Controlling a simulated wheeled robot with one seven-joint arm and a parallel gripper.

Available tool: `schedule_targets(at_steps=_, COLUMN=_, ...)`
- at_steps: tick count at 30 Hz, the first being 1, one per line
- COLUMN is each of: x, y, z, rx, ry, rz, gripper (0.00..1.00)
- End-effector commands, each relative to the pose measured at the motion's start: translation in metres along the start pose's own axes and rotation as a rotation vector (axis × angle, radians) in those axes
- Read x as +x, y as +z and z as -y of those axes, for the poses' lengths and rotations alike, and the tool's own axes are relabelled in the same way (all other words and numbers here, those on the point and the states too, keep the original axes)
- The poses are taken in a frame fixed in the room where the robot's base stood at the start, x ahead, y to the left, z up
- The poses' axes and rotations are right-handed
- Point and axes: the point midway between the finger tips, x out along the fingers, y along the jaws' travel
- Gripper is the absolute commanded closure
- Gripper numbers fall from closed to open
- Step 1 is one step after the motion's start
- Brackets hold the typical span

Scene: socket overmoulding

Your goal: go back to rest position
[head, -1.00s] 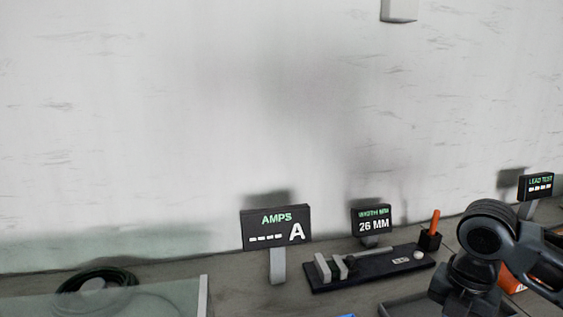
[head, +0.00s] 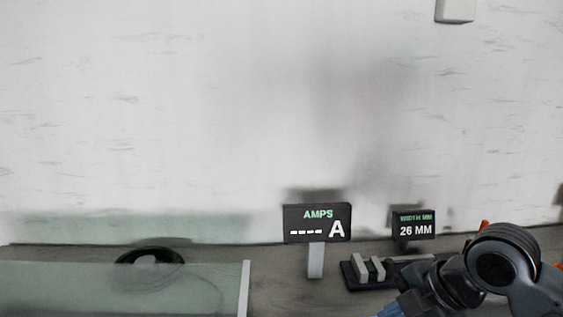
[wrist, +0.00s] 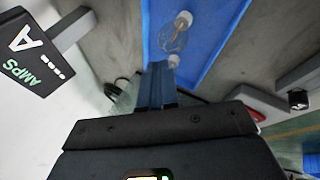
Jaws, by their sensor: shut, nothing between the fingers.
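My gripper (wrist: 157,88) shows in the wrist view, its narrow bluish fingers shut together with nothing between them. They point over a bench with a blue tray or mat (wrist: 213,38). A clear bulb-like piece with white ends (wrist: 173,38) lies on the blue surface, just beyond the fingertips in the picture; whether they touch is unclear. In the head view my arm comes in at the lower right, and bluish parts of its end show at the bottom edge. The fingertips are not clear there.
The AMPS display (head: 317,223) stands on the bench, and also shows in the wrist view (wrist: 33,58). The 26 MM display (head: 414,226) stands above a dark fixture (head: 352,279) beside my arm. A pale translucent panel (head: 120,292) and a coiled cable (head: 148,254) are at left.

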Motion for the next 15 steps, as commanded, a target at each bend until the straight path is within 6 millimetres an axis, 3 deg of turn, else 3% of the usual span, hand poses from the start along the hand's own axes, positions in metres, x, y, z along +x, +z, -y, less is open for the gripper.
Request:
schedule_targets(at_steps=1, x=0.006, y=-0.022, z=-0.013, rx=0.036, ry=0.062, rz=-0.046, gripper=1.00)
schedule_targets(at_steps=6, x=0.009, y=-0.083, z=-0.055, rx=0.224, ry=0.295, rz=-0.197, gripper=1.00)
schedule_targets(at_steps=10, x=0.006, y=-0.118, z=-0.075, rx=0.394, ry=0.443, rz=-0.308, gripper=1.00)
schedule_targets(at_steps=15, x=0.000, y=-0.147, z=-0.082, rx=0.637, ry=0.594, rz=-0.435, gripper=1.00)
